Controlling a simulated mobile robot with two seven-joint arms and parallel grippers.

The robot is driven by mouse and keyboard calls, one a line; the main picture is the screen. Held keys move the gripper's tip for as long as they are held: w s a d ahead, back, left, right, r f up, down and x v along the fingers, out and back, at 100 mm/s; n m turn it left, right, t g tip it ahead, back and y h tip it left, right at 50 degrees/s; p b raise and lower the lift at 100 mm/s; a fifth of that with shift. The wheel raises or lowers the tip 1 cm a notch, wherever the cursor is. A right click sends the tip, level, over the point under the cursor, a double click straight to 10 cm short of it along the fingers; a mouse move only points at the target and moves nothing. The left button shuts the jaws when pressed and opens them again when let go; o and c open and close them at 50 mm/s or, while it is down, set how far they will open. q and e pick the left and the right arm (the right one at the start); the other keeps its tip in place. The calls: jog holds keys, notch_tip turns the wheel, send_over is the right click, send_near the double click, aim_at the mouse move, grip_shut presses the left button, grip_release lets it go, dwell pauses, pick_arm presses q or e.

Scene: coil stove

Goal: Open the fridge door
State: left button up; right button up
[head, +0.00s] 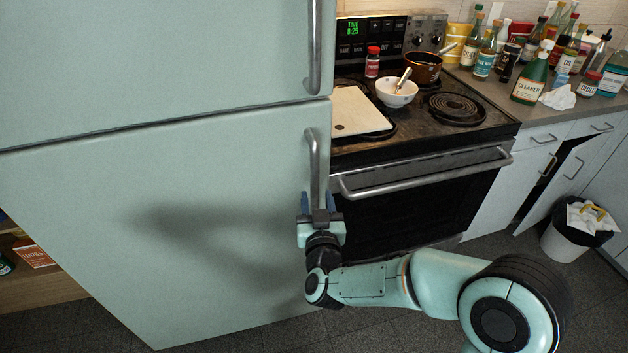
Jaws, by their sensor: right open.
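The pale green fridge fills the left of the head view, with an upper door (150,55) and a larger lower door (130,200). Both doors look shut, with a dark seam between them. The upper door has a vertical metal handle (314,45) at its right edge. The lower door has its own metal handle (311,150) at its right edge. My right gripper (319,200) is at the lower end of the lower handle, open, with its fingers beside or around the bar; I cannot tell which. My left gripper is not in view.
A coil stove (440,125) stands right of the fridge, its oven handle (425,172) close to my right arm. A cutting board (358,112), bowl (396,92) and pot (424,70) sit on top. A bin (575,235) stands at right. Floor shows in front.

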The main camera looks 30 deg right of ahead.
aim_at(315, 185)
jog(key=x, duration=0.6)
jog(key=shift+w+d, duration=0.2)
jog(key=shift+w, duration=0.2)
grip_shut()
